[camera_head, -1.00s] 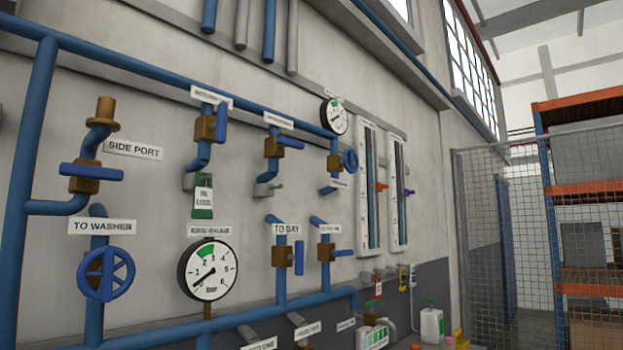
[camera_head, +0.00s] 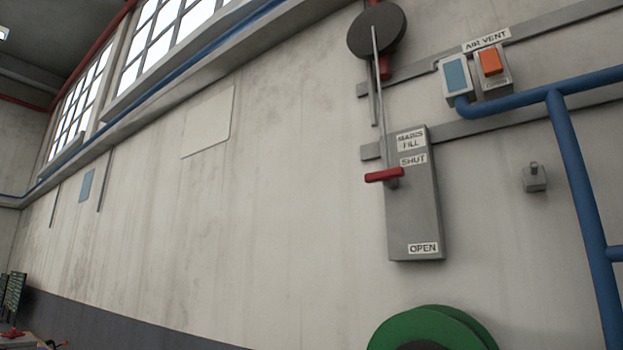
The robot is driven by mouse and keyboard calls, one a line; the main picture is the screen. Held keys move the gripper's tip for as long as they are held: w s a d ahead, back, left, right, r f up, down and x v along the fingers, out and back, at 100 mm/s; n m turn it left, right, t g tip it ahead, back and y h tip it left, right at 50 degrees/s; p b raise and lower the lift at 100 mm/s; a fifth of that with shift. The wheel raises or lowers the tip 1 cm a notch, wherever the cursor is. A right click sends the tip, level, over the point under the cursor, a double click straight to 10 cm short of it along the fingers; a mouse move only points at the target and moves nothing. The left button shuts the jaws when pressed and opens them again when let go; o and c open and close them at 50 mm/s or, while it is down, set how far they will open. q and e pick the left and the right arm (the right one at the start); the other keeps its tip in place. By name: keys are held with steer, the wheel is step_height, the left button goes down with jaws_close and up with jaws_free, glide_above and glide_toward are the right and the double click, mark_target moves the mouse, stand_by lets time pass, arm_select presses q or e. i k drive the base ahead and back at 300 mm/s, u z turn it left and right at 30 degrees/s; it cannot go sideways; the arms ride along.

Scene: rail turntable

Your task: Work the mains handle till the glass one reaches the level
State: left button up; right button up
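The mains handle is a red grip (camera_head: 385,175) on a grey box (camera_head: 427,225) labelled MAINS FILL (camera_head: 410,141). The handle sits near the SHUT label (camera_head: 413,160), well above the OPEN label (camera_head: 422,248) at the bottom of the box. A thin rod (camera_head: 378,90) runs up from the handle to a dark round disc (camera_head: 377,32). The glass tubes are out of view now. Neither of my grippers shows.
An AIR VENT panel with an orange switch (camera_head: 491,61) is at the upper right, beside a blue pipe (camera_head: 575,170). A green reel (camera_head: 430,330) is below the box. The wall left of the box is mostly bare.

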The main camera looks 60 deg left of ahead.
mark_target(388, 177)
steer(key=u, duration=1.2)
steer(key=k, duration=0.15)
steer(key=u, duration=0.5)
steer(key=i, duration=0.15)
steer(key=u, duration=0.2)
